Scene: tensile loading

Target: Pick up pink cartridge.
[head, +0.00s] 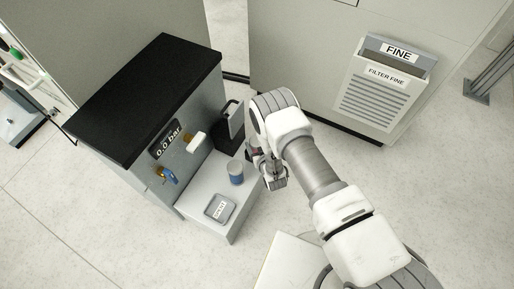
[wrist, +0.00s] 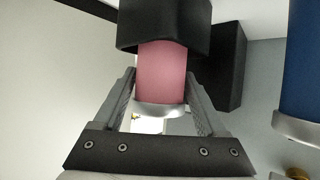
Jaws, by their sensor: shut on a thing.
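The pink cartridge (wrist: 162,72) stands between the two fingers of my gripper (wrist: 160,84) in the wrist view. The fingers are shut on its sides. Its pale end shows near the gripper's palm, and its other end is hidden by a black block (wrist: 165,22). I cannot tell whether that block is part of the cartridge or a holder. In the head view my gripper (head: 271,176) is at the right edge of the grey bench unit, and the cartridge is mostly hidden by my arm.
A blue cartridge (head: 236,173) stands on the light shelf (head: 203,189), left of my gripper; it also shows in the wrist view (wrist: 304,65). A grey tray (head: 219,208) lies in front. A black holder (head: 230,132) stands behind. A FILTER FINE bin (head: 382,98) is at the back right.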

